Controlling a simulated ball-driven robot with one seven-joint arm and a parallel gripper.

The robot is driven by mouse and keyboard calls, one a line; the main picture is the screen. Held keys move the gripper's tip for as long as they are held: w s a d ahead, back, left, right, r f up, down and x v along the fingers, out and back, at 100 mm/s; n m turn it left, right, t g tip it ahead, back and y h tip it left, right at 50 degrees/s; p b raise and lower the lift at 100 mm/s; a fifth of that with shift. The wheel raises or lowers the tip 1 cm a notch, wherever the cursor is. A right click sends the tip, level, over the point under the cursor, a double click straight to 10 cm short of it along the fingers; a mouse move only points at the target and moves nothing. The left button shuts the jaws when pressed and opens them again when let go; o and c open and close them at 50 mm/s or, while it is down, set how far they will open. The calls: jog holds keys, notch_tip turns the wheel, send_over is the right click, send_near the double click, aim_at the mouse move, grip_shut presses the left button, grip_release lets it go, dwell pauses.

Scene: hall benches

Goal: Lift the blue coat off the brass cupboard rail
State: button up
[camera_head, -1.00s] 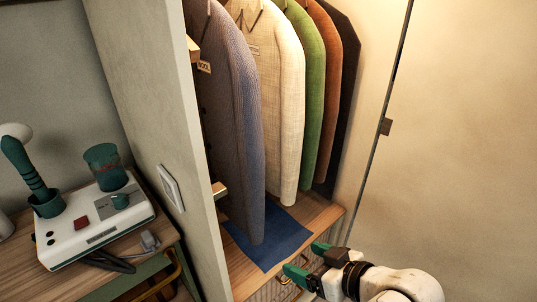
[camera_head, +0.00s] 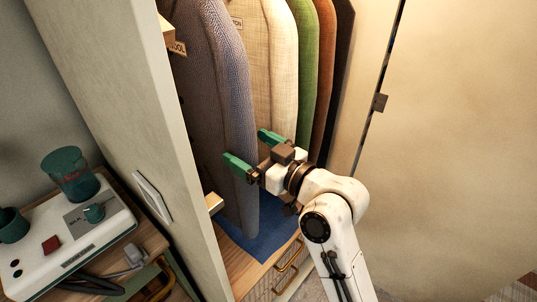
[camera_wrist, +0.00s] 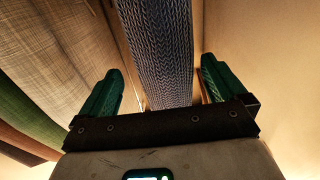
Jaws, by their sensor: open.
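The blue coat (camera_head: 222,110) is grey-blue knit with a "WOOL" tag and hangs nearest the left panel inside the cupboard. Its top and the brass rail are out of the head view. My gripper (camera_head: 254,152) is open at the coat's front edge, one green finger on the left side of it and the other toward the cream coat. In the wrist view the blue coat (camera_wrist: 162,50) runs between the two open fingers (camera_wrist: 155,90), with gaps showing on both sides. I cannot tell whether either finger touches the cloth.
A cream coat (camera_head: 275,70), a green coat (camera_head: 308,70), a brown one (camera_head: 325,75) and a dark one (camera_head: 343,75) hang close to the right. A blue cloth (camera_head: 263,240) lies on the cupboard floor below. A pale panel (camera_head: 110,80) bounds the left; a counter with a machine (camera_head: 75,240) lies beyond.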

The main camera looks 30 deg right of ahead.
jog(key=shift+x, duration=1.75)
jog(key=shift+c, duration=0.2)
jog(key=c, duration=1.5)
jog(key=shift+r+p, duration=0.15)
jog(key=shift+p, duration=0.2)
